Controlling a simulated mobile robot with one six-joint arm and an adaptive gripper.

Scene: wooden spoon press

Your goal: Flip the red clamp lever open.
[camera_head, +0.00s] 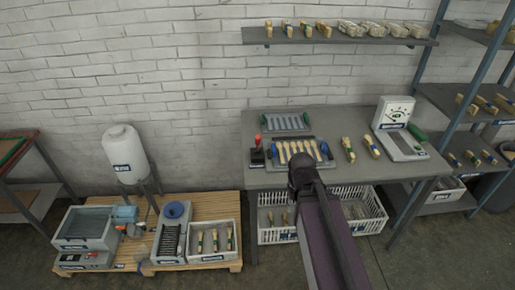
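A tray of pale wooden spoons (291,149) lies on the grey workbench (340,116), with blue parts at its left and right ends. Left of the spoons stands a small black device (257,157) with an upright red handle (257,140). My arm rises from the bottom to the bench's front edge. I cannot make out my gripper's fingers.
A white dial scale (395,112) and loose wooden-handled pieces (348,150) are on the bench's right. White baskets (361,209) sit below. A pallet (190,205) with machines and a bin is at left.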

